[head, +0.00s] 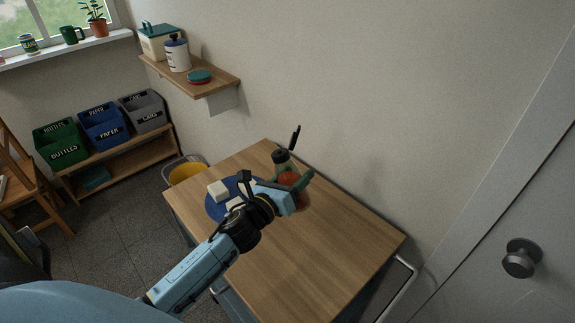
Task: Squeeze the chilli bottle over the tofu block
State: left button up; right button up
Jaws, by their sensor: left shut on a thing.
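A blue plate (214,210) lies on the wooden table (300,260) with a white tofu block (217,190) on its left side. A second white piece (235,204) shows on the plate, partly hidden by my left arm. The chilli bottle (283,161) has a dark cap and red contents. It appears upright at the right of the plate. My left gripper (291,181) is shut on the bottle; its jaws and wrist hide much of the lower bottle. Whether the bottle touches the table is unclear. My right gripper is out of view.
A thin black object (295,138) stands up behind the bottle near the wall. A yellow-lined bin (187,172) is beyond the table's left corner. The table's front and right are clear. A wall shelf (219,87) holds containers. A door knob (520,258) is at right.

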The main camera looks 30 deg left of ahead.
pick_arm(q)
jog(key=w+a+r+n+p, duration=0.1)
jog(key=a+n+p, duration=0.3)
jog(key=n, duration=0.8)
jog(key=w+a+r+n+y+p, duration=0.1)
jog(key=a+n+p, duration=0.3)
jog(key=n, duration=0.9)
jog(key=shift+a+r+y+p, duration=0.3)
jog(key=shift+a+r+p, duration=0.1)
jog(key=shift+a+r, duration=0.55)
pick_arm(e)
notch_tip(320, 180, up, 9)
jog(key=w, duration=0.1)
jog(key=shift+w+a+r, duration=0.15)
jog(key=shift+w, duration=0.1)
pick_arm(q)
jog(key=shift+a+f, duration=0.1)
